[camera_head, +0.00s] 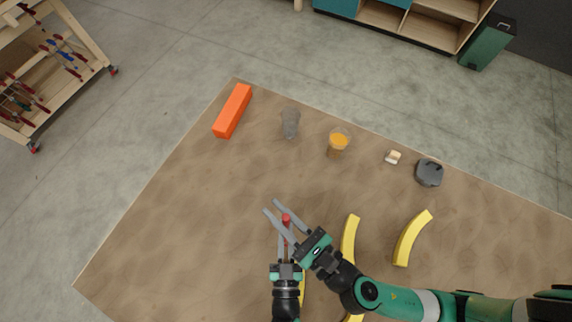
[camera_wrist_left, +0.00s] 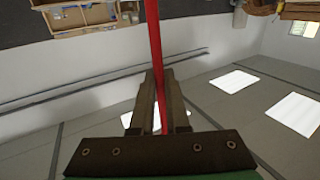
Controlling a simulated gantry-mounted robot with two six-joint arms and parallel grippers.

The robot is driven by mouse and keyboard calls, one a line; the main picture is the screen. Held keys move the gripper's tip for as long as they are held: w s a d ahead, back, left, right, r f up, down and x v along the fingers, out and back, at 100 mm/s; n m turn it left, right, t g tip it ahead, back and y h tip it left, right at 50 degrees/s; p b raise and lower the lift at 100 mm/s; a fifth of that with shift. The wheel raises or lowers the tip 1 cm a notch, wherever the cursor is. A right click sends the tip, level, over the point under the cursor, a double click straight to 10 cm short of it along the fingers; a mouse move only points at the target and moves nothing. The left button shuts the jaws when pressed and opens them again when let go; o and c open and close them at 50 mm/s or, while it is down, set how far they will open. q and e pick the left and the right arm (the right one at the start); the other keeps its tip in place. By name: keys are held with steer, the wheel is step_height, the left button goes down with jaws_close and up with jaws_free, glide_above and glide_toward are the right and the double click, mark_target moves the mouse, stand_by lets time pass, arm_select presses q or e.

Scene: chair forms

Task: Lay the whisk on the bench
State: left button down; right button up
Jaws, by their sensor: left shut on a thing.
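The whisk shows only as a thin red rod (camera_wrist_left: 155,60) in the left wrist view, standing between the fingers of my left gripper (camera_wrist_left: 159,100). In the head view its red end (camera_head: 286,217) shows above my left gripper (camera_head: 286,236), which is shut on it. No wire loops can be made out. My right gripper (camera_head: 270,206) is open, and its two fingers lie on either side of the red end in the picture. I cannot tell whether they touch it. The bench (camera_head: 190,220) is the broad brown surface below both grippers.
An orange block (camera_head: 233,110), a grey cup (camera_head: 290,124), a glass with orange content (camera_head: 338,143), a small cream piece (camera_head: 393,157) and a dark grey object (camera_head: 429,174) line the far side. Curved yellow pieces (camera_head: 412,238) lie at right. The bench's left part is clear.

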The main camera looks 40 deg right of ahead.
steer(key=o, duration=0.4)
steer(key=w+d+r+m+t+h, duration=0.15)
steer(key=w+r+m, duration=0.25)
steer(key=r+m, duration=0.5)
steer(key=w+d+r+m+t+h, duration=0.1)
steer(key=w+d+r+m+h, duration=0.15)
steer(key=r+m, duration=0.65)
steer(key=w+d+r+m+t+h, duration=0.15)
steer(key=w+r+m, duration=0.25)
steer(key=r+m, duration=0.5)
steer(key=s+d+r+m+t+y, duration=0.1)
steer(key=r+m+y, duration=0.1)
steer(key=r, duration=0.5)
steer(key=s+d+r+m+t+y, duration=0.1)
steer(key=r+m, duration=0.3)
steer(key=r, duration=0.4)
steer(key=s+d+r+m+t+y, duration=0.1)
steer(key=s+r+m+t+y, duration=0.1)
steer(key=r, duration=0.5)
steer(key=shift+d+r+m+t+y, duration=0.3)
steer(key=shift+r+m+t+y, duration=0.05)
steer(key=shift+m+t, duration=0.35)
